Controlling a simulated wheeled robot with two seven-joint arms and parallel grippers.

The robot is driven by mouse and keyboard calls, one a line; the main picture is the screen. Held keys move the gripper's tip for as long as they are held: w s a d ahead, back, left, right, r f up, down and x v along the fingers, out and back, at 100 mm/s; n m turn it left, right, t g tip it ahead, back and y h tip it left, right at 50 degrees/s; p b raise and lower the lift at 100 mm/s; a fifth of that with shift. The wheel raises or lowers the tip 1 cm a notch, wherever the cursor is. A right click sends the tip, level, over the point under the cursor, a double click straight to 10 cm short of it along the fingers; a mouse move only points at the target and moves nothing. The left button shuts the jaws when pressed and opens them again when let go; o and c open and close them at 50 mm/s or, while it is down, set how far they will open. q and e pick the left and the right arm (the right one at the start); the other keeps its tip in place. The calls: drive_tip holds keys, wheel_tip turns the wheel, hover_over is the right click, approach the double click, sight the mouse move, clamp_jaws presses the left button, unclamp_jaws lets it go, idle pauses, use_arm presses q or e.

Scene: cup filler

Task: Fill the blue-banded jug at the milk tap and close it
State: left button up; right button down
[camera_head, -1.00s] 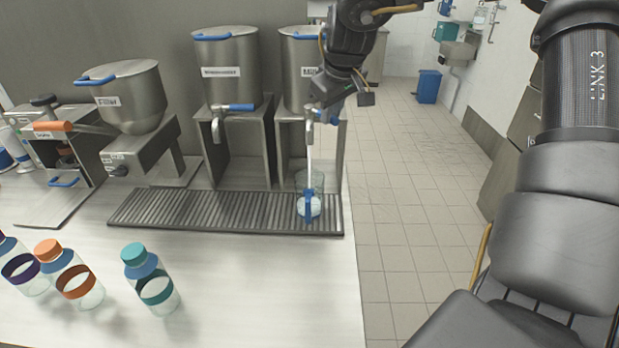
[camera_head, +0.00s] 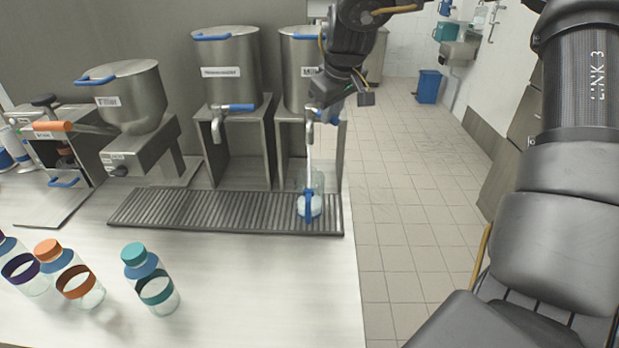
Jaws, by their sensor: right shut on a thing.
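The blue-banded jug (camera_head: 309,207) stands upright and uncapped on the drip grate below the milk tap (camera_head: 309,130). A white stream runs from the spout into it, and white liquid lies in its lower part. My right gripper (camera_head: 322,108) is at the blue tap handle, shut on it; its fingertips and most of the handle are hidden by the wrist. The milk tank (camera_head: 298,70) stands behind, its label partly covered by my wrist. The jug's lid cannot be made out. My left gripper is not in view.
The drip grate (camera_head: 180,212) is bare left of the jug. A second tank (camera_head: 228,75) and a hopper (camera_head: 128,98) stand to the left. Teal-capped (camera_head: 155,285), orange-capped (camera_head: 75,282) and purple-banded (camera_head: 22,270) bottles stand at front left. The counter's front middle is clear.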

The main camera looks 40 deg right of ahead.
drive_tip(key=shift+d+n+y, duration=0.3)
drive_tip(key=shift+d+n, duration=0.15)
drive_tip(key=shift+n, duration=0.15)
drive_tip(key=shift+w+d+n+y, duration=0.1)
drive_tip(key=shift+d+n+y, duration=0.4)
drive_tip(key=shift+d+n, duration=0.5)
drive_tip(key=shift+a, duration=0.2)
drive_tip(key=shift+p, duration=0.3)
drive_tip(key=shift+w+d+n+y+p, duration=0.2)
drive_tip(key=shift+d+n+p, duration=0.15)
drive_tip(key=shift+n, duration=0.3)
drive_tip(key=shift+w+d+n+y+p, duration=0.1)
drive_tip(key=shift+d+n+y+p, duration=0.25)
drive_tip(key=shift+n, duration=0.3)
idle(1.3)
